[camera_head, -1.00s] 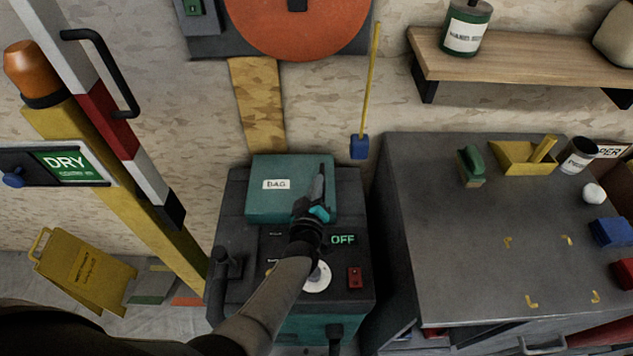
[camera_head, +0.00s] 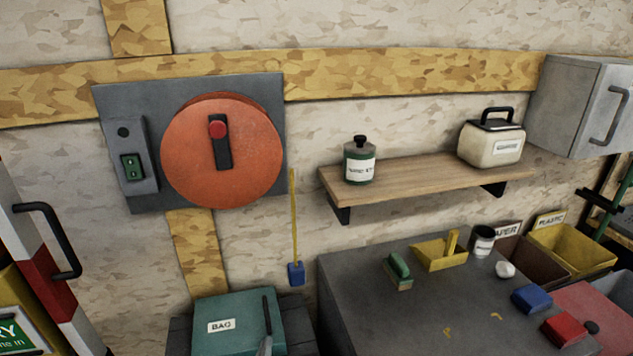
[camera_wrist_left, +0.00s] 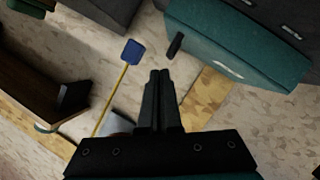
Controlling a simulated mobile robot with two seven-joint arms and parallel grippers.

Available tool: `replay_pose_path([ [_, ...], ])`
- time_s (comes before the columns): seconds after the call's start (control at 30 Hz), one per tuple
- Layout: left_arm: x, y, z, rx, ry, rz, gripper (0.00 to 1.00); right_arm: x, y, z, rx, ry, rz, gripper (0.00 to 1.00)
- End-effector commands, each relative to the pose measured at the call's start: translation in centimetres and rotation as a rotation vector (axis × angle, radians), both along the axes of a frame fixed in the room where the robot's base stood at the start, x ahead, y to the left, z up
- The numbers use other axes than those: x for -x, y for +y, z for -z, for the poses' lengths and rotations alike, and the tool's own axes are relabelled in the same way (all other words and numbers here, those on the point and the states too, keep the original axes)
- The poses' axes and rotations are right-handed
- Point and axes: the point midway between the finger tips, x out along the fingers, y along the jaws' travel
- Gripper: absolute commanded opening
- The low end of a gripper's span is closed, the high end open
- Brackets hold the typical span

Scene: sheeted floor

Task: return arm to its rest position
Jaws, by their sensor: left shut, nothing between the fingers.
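The teal box (camera_wrist_left: 235,45) is up and to the right of the fingertips there. The rest of my left arm is below the head view's edge. My right gripper is not in view.
A dark bench (camera_head: 400,320) stands at right with a green brush (camera_head: 399,270), yellow tray (camera_head: 440,255) and coloured blocks. A wooden shelf (camera_head: 425,183) juts from the wall. A blue-ended yellow cord (camera_head: 295,230) hangs beside a red disc (camera_head: 220,165).

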Motion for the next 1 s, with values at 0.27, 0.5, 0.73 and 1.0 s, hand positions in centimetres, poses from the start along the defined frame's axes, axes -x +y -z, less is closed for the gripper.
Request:
replay_pose_path([
  [0.27, 5.2, -1.4, -0.7, -0.171, 0.225, 0.273, 0.0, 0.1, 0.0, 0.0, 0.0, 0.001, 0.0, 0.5],
  [0.5, 11.9, -0.6, -1.9, -0.344, 0.457, 0.444, 0.0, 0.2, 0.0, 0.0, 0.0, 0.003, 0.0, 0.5],
  [0.73, 18.4, 1.4, -4.0, -0.482, 0.666, 0.535, 0.0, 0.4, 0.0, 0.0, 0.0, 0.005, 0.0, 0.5],
  [1.0, 23.4, 3.2, -6.2, -0.563, 0.818, 0.569, 0.0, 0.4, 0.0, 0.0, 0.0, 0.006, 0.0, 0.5],
])
